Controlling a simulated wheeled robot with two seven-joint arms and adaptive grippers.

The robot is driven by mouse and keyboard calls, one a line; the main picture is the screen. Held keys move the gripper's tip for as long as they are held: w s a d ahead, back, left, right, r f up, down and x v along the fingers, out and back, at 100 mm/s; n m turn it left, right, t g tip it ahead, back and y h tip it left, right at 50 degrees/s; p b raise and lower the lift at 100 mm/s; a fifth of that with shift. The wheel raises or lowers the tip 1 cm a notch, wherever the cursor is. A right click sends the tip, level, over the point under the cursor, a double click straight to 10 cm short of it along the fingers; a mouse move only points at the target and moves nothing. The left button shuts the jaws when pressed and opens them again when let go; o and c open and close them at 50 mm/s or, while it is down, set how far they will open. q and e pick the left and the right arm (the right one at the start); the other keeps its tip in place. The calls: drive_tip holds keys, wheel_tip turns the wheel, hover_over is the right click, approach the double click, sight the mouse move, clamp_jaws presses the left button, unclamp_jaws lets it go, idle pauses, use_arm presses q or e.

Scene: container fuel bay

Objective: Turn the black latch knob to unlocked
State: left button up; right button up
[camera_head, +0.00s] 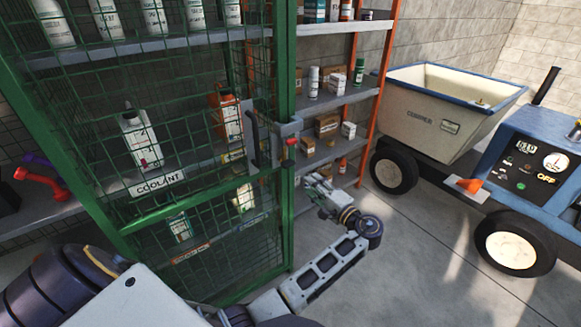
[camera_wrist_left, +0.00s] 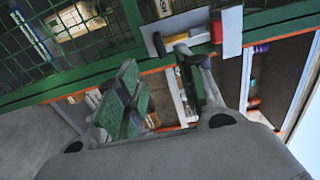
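A green mesh cage door (camera_head: 190,130) carries a vertical black pull handle (camera_head: 252,135). Beside it, a grey latch plate (camera_head: 287,129) with a small red part (camera_head: 291,141) sits at the door's edge. The wrist view shows the plate (camera_wrist_left: 232,28), the red part (camera_wrist_left: 217,30) and a small dark piece (camera_wrist_left: 158,44); I cannot tell whether that piece is the knob or the handle's end. My left gripper (camera_head: 312,184) is below the latch. In the wrist view its fingers (camera_wrist_left: 163,84) are apart and empty. The knob's setting cannot be read. My right gripper is out of view.
Shelves with an orange post (camera_head: 376,95) hold bottles and boxes right behind the latch. A COOLANT label (camera_head: 157,184) marks a shelf inside the cage. A white cart (camera_head: 440,110) and a blue machine (camera_head: 530,165) stand at right. The floor (camera_head: 430,260) before them is clear.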

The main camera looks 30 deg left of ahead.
sight(291, 166)
use_arm(q)
drive_tip(key=b+x, duration=0.1)
drive_tip(key=x, duration=1.1)
drive_tip(key=shift+w+a, duration=0.15)
drive_tip(key=shift+a, duration=0.05)
drive_tip(key=shift+w+a, duration=0.15)
drive_tip(key=shift+a, duration=0.25)
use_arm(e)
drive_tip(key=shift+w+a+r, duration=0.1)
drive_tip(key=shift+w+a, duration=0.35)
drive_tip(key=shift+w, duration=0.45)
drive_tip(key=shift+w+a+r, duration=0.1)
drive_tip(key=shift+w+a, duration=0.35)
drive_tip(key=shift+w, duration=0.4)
use_arm(q)
drive_tip(key=shift+b, duration=0.3)
clamp_jaws()
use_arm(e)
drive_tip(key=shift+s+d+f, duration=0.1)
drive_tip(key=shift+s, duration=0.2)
